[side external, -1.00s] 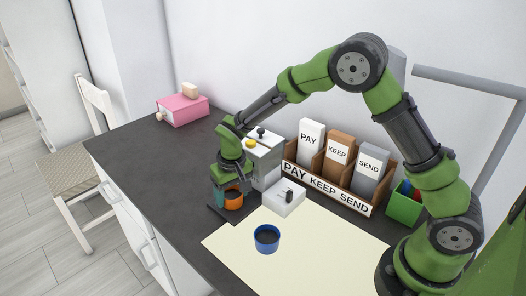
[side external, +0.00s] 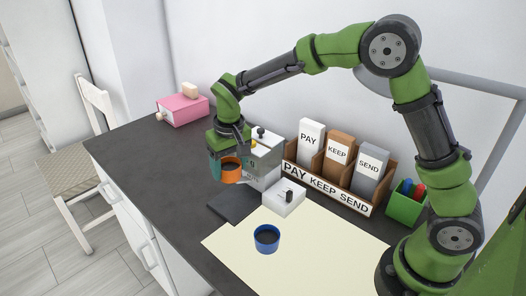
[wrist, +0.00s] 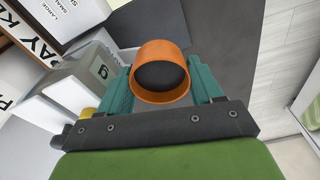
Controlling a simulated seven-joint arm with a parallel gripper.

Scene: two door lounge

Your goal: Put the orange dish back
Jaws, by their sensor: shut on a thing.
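The orange dish (side external: 231,179) is a round cup with a dark inside. My gripper (side external: 229,163) is shut on it, and holds it upright or nearly so in the air above the dark square pad (side external: 234,208). In the wrist view the orange dish (wrist: 163,97) sits between the two teal fingers of my gripper (wrist: 163,88). The pad shows no dish on it. A blue dish (side external: 266,247), also dark inside, stands on the cream mat (side external: 315,250) in front.
A grey-white machine (side external: 264,162) with yellow and black knobs stands close behind the dish. A white box with a dark lever (side external: 285,203), a PAY KEEP SEND rack (side external: 325,190) and a green bin (side external: 403,209) lie to the right. A pink box (side external: 183,109) is far back left.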

